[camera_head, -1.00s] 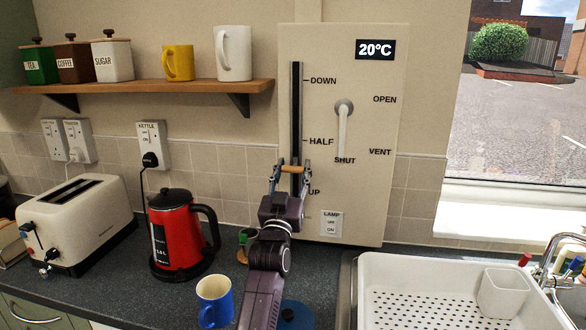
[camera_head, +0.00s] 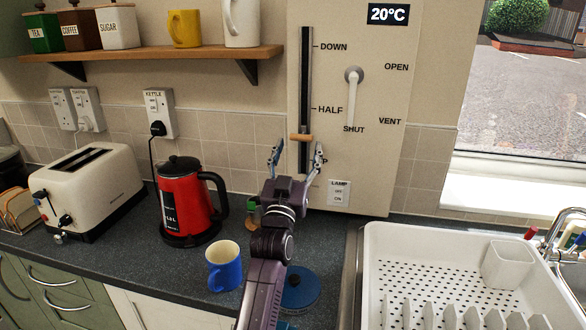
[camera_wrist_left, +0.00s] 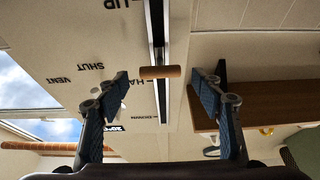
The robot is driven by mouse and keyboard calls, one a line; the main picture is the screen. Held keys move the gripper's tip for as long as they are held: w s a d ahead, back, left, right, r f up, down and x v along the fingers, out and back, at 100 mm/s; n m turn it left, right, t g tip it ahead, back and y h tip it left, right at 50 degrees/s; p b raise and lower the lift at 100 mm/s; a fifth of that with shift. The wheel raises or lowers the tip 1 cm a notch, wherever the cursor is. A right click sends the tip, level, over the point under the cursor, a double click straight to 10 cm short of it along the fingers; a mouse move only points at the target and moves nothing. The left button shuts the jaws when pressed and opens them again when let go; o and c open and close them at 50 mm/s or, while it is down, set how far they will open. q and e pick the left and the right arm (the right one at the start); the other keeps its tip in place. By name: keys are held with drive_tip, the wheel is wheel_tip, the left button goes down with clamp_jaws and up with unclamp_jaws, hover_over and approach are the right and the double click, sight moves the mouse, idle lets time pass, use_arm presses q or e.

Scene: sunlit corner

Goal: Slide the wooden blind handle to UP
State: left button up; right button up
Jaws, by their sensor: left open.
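The wooden blind handle (camera_head: 301,137) sits on the dark vertical slot (camera_head: 306,80) of the wall panel, between the HALF mark and the UP mark. The UP label (camera_head: 325,160) is partly hidden by a finger. My left gripper (camera_head: 297,161) is open, its fingers spread to either side of the slot, with the fingertips around or just below the handle's height. In the left wrist view the handle (camera_wrist_left: 160,72) lies between the open fingers (camera_wrist_left: 163,90), with a gap on each side. My right gripper is not in view.
The lamp switch (camera_head: 339,193) and the vent lever (camera_head: 352,98) are on the same panel. A red kettle (camera_head: 184,205), a blue mug (camera_head: 225,268) and a blue round lid (camera_head: 299,289) stand near my left arm. A white drainer (camera_head: 450,270) is at the right.

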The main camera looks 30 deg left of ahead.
sight(301, 138)
use_arm(q)
drive_tip(key=v, duration=0.7)
drive_tip(key=shift+s, duration=0.2)
drive_tip(key=w+a+r+g+p, duration=0.1)
drive_tip(key=w+p, duration=0.2)
drive_tip(key=p, duration=0.3)
drive_tip(key=w+r+g+p, duration=0.1)
drive_tip(key=w+p, duration=0.2)
drive_tip(key=p, duration=0.3)
drive_tip(key=w+a+r+g+h+p, duration=0.1)
drive_tip(key=w+r+g+p, duration=0.1)
drive_tip(key=p, duration=0.5)
drive_tip(key=shift+x, duration=0.85)
drive_tip(key=shift+w+a+r, duration=0.15)
drive_tip(key=shift+w+r, duration=0.1)
drive_tip(key=shift+w, duration=0.3)
